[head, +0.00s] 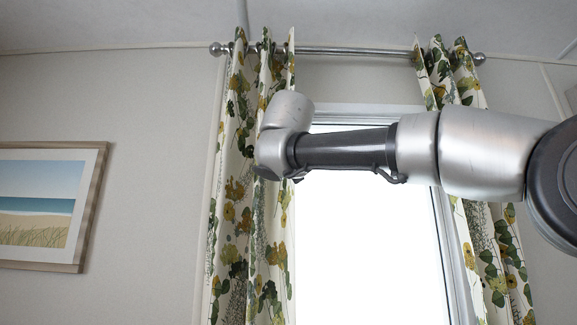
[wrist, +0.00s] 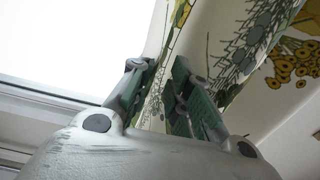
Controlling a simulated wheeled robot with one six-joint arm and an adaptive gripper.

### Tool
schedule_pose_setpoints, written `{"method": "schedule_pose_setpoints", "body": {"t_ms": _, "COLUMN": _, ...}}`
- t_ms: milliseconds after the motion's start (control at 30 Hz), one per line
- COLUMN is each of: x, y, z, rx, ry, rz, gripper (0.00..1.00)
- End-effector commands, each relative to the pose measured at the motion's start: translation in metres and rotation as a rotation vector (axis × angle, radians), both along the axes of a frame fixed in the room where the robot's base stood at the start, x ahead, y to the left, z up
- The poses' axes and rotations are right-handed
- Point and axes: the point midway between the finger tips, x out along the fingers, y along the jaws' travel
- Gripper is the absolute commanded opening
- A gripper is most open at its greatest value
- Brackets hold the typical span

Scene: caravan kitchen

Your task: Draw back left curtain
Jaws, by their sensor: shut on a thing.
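The left curtain (head: 240,200), white with green leaves and yellow flowers, hangs in folds from the left end of the rod. It is bunched at the left side of the window. In the wrist view, my gripper (wrist: 160,88) is shut on an edge of the left curtain (wrist: 235,50), with fabric passing between its fingers. In the head view my arm's end is in front of the curtain at its upper part, and the gripper's fingers are hidden there.
The metal rod (head: 350,51) runs above the bright window (head: 350,250). The right curtain (head: 490,230) hangs bunched at the right, partly behind my arm. A framed beach picture (head: 45,205) hangs on the left wall. Wall between picture and curtain is bare.

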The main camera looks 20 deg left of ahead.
Motion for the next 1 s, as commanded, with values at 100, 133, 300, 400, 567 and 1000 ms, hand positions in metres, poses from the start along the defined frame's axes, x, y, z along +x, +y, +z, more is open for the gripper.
{"method": "schedule_pose_setpoints", "body": {"t_ms": 100, "x": 0.0, "y": 0.0, "z": 0.0, "rx": 0.0, "ry": 0.0, "rz": 0.001, "gripper": 0.35}}
{"method": "schedule_pose_setpoints", "body": {"t_ms": 133, "x": 0.0, "y": 0.0, "z": 0.0, "rx": 0.0, "ry": 0.0, "rz": 0.001, "gripper": 0.41}}
{"method": "schedule_pose_setpoints", "body": {"t_ms": 300, "x": 0.0, "y": 0.0, "z": 0.0, "rx": 0.0, "ry": 0.0, "rz": 0.0, "gripper": 0.41}}
{"method": "schedule_pose_setpoints", "body": {"t_ms": 400, "x": 0.0, "y": 0.0, "z": 0.0, "rx": 0.0, "ry": 0.0, "rz": 0.0, "gripper": 0.41}}
{"method": "schedule_pose_setpoints", "body": {"t_ms": 567, "x": -0.009, "y": -0.002, "z": 0.0, "rx": 0.0, "ry": 0.001, "rz": 0.002, "gripper": 0.41}}
{"method": "schedule_pose_setpoints", "body": {"t_ms": 1000, "x": -0.095, "y": -0.027, "z": 0.0, "rx": 0.0, "ry": 0.0, "rz": 0.004, "gripper": 0.41}}
